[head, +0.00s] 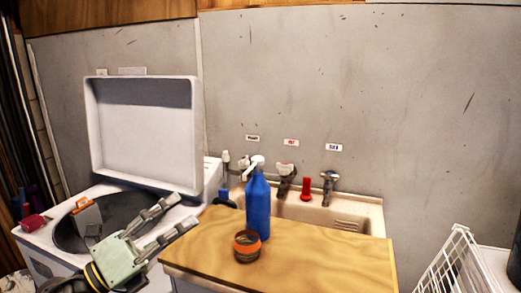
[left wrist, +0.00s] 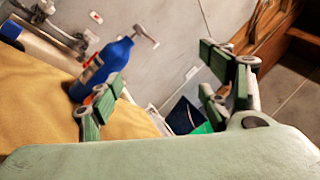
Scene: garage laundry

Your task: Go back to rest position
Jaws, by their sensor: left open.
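My left gripper (head: 187,210) is open, with its two fingers spread and nothing between them. It is in front of the open top-loading washer (head: 188,190), left of the wooden board (head: 320,266). In the left wrist view the open fingers (left wrist: 160,85) stand apart, the left one in front of the board (left wrist: 40,105) and the blue spray bottle (left wrist: 115,58). In the head view the blue spray bottle (head: 258,208) stands upright on the board, apart from the gripper. My right gripper is in neither view.
The sink (head: 345,220) with taps is behind. The washer's raised lid (head: 145,130) stands behind the gripper. A red item (head: 34,222) lies at the washer's left. A white wire rack (head: 455,262) is at right.

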